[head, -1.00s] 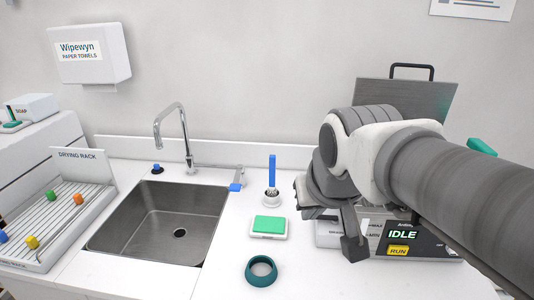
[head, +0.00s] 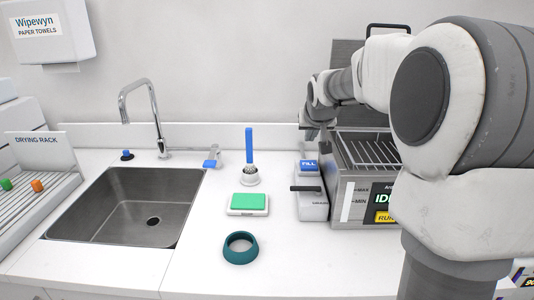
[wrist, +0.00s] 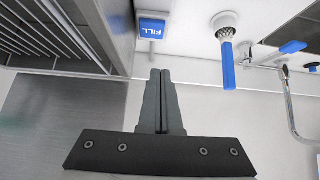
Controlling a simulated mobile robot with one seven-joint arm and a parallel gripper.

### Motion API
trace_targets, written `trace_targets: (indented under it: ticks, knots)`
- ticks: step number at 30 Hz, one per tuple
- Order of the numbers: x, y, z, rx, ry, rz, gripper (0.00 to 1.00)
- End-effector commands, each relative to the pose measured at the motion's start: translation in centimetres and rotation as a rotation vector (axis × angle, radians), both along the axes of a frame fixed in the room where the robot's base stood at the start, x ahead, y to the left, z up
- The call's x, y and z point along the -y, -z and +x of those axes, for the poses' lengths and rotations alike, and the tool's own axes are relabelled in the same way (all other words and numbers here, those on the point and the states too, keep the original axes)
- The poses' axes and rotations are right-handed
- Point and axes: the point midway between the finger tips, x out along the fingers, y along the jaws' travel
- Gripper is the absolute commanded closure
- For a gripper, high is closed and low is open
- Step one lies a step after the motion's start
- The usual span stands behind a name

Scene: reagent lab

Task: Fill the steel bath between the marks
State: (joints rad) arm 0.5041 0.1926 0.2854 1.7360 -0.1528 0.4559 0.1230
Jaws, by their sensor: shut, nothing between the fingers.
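The steel bath (head: 343,190) stands at the right of the counter, with MAX and MIN marks on its front. A wire rack (head: 368,150) shows in its open top; no water level can be made out. Its steel lid (head: 347,60) stands raised behind. The blue FILL button (head: 309,165) is on a white unit at the bath's left side and shows in the wrist view (wrist: 152,28). My gripper (head: 312,136) is shut and empty, above and behind the button. In the wrist view its fingertips (wrist: 160,74) appear apart from the button.
A display (head: 384,197) on the bath's front partly reads IDLE, half hidden by my arm. Left are a brush in a holder (head: 249,170), a green pad (head: 249,202), a teal ring (head: 240,248), the sink (head: 125,205) and a drying rack (head: 40,200).

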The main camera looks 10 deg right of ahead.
Motion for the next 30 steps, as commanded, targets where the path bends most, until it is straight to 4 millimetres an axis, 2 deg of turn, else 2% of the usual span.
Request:
trace_targets:
  ticks: [1,6,20,25,30]
  knots:
    - [1.0,0.8,0.5,0.005,0.009,0.001,1.00]
    - [2.3,1.4,1.4,0.018,0.019,0.000,1.00]
    - [2.5,1.7,1.7,0.018,0.021,0.000,1.00]
    - [2.9,3.3,3.1,0.016,0.019,0.001,1.00]
    - [3.5,5.5,5.2,0.016,0.018,0.000,1.00]
